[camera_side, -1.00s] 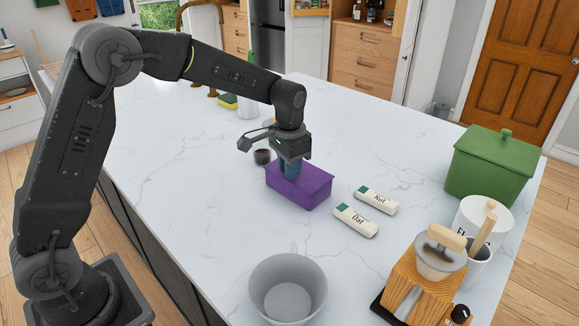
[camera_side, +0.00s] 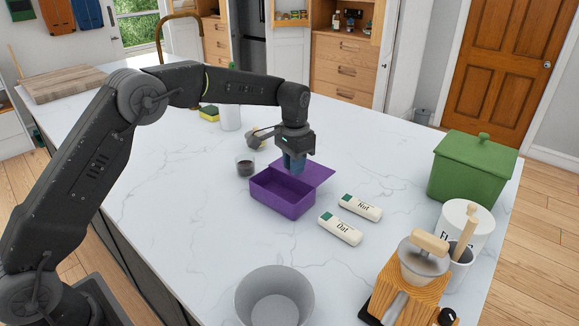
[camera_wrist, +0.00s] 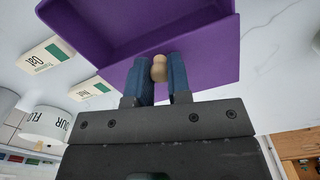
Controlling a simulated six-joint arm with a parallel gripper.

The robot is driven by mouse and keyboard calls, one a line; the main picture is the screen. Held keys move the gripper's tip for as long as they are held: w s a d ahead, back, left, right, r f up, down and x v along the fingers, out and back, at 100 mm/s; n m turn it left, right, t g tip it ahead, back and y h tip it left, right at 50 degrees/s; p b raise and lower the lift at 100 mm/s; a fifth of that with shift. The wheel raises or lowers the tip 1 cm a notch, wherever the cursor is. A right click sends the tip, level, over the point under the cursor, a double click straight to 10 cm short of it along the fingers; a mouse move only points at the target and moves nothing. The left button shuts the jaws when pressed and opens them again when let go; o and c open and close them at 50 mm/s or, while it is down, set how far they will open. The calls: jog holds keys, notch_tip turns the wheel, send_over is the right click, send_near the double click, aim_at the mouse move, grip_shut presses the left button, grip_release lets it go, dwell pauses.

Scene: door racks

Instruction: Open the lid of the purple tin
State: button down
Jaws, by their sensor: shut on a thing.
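The purple tin (camera_side: 280,203) stands on the white countertop in the middle of the side view, with its inside partly exposed; I see nothing in the visible part. Its purple lid (camera_side: 318,173) lies back from the opening, toward the rear right. My gripper (camera_side: 294,166) is over the lid, its blue fingers pointing down. In the wrist view my gripper (camera_wrist: 160,82) is shut on a small pale knob (camera_wrist: 159,68) on the lid (camera_wrist: 215,62). The tin's open inside (camera_wrist: 110,25) shows beyond it. Whether the lid is still attached to the tin is hard to tell.
Two white packs, Oat (camera_side: 340,229) and Nut (camera_side: 360,207), lie right of the tin. A grey bowl (camera_side: 273,297) stands in front, a dark cup (camera_side: 245,167) behind left.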

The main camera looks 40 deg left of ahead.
jog(key=c, duration=1.1)
grip_release()
jog(key=shift+o, duration=0.2)
jog(key=shift+r, duration=0.1)
notch_tip(320, 180, up, 14)
jog(key=shift+f, duration=0.2)
